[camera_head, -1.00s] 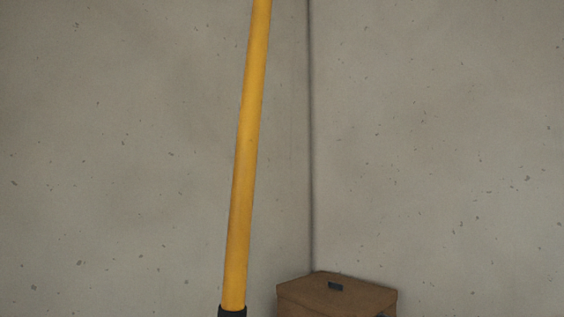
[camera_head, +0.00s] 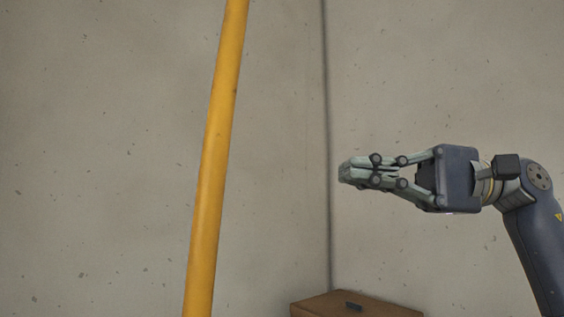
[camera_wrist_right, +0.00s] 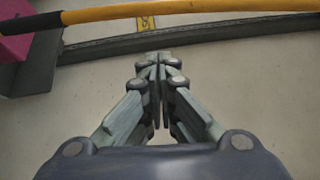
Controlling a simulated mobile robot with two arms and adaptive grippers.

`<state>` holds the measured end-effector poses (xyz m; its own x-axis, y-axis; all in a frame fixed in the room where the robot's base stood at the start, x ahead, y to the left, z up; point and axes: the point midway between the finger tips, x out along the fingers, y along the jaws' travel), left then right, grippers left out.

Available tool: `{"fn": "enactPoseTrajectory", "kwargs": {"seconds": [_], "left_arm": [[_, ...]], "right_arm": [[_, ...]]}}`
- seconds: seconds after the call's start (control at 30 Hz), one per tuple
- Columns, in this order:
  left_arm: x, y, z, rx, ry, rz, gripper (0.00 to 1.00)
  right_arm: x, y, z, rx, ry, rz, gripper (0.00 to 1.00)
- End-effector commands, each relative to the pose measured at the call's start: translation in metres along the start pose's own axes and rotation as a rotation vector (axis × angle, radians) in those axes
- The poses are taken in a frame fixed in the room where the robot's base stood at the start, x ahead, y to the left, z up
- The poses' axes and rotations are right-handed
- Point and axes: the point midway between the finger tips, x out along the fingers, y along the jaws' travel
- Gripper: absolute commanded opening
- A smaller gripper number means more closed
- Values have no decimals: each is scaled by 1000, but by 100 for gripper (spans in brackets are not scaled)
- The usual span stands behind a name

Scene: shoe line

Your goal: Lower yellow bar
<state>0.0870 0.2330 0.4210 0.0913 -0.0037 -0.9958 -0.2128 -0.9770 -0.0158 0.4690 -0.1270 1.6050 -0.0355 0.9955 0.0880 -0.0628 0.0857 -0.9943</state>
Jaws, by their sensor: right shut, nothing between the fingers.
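The yellow bar (camera_head: 214,170) stands nearly upright, leaning a little, left of the middle in the head view. Its top and bottom run out of that view. In the right wrist view the yellow bar (camera_wrist_right: 200,8) crosses the top edge, with a dark sleeve (camera_wrist_right: 35,25) at its left end. My right gripper (camera_head: 345,172) is shut and empty, to the right of the bar and apart from it, pointing left. Its closed fingers (camera_wrist_right: 155,65) also show in the right wrist view, below the bar in the picture. My left gripper is not in view.
Grey walls (camera_head: 90,150) fill the background. In the right wrist view a pink object (camera_wrist_right: 15,42) lies at the upper left, and a dark ledge (camera_wrist_right: 110,45) runs under the bar.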

Motion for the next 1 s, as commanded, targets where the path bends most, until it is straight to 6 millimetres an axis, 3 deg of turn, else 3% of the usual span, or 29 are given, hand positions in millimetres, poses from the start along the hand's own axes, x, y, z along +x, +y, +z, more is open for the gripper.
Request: {"fn": "enactPoseTrajectory", "kwargs": {"seconds": [0.17,0.57,0.8,1.0], "left_arm": [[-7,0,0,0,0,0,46],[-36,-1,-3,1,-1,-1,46],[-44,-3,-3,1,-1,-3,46],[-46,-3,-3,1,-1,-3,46]], "right_arm": [[19,-1,1,-6,-2,6,0],[104,-4,2,-2,-5,3,0],[121,-2,22,-2,-2,1,0],[127,0,28,-1,-1,0,0]]}}
